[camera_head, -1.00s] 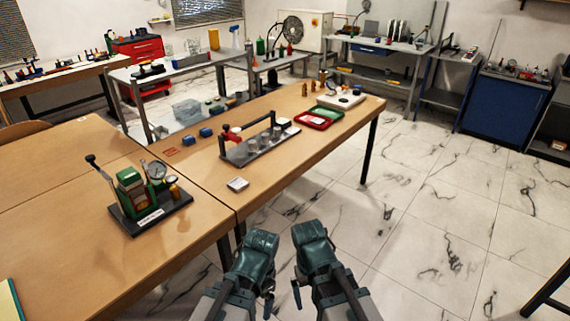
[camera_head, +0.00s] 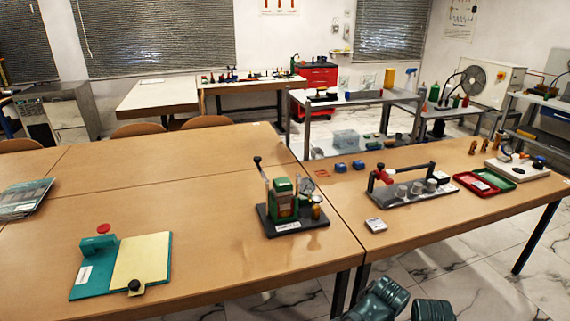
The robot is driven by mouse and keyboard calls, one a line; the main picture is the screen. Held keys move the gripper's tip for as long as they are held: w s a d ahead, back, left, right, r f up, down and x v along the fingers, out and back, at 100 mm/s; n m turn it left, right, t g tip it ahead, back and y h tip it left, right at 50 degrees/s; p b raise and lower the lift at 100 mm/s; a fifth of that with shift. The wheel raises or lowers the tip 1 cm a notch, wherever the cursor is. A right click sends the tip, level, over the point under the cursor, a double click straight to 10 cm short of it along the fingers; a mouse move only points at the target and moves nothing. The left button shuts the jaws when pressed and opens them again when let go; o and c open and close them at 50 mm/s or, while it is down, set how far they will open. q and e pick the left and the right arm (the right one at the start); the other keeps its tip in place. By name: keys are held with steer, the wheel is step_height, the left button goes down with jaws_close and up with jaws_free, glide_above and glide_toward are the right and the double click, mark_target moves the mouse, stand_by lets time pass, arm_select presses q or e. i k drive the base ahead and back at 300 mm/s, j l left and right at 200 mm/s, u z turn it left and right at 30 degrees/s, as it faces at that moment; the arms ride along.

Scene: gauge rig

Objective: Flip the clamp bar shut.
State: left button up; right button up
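A fixture with a dark base (camera_head: 415,190) stands on the right table. A long black bar (camera_head: 405,167) runs above its grey cylinders, with a red part at its left end. I cannot tell for certain that this is the clamp bar. A green gauge device (camera_head: 284,205) with an upright black-knobbed lever stands on the middle table. A teal board (camera_head: 95,272) with a yellow plate, a red knob and a black knob lies at front left. Only teal parts of my arms show at the bottom edge, away from all these; neither gripper's fingers are visible.
A small white box (camera_head: 376,225) lies near the right table's front left corner. Red and green trays (camera_head: 476,184) and a white instrument base (camera_head: 517,168) stand further right. Blue blocks (camera_head: 341,167) lie behind the fixture. Bare wood surrounds the green device.

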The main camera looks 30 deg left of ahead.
mark_target(256, 159)
steer(key=u, duration=1.2)
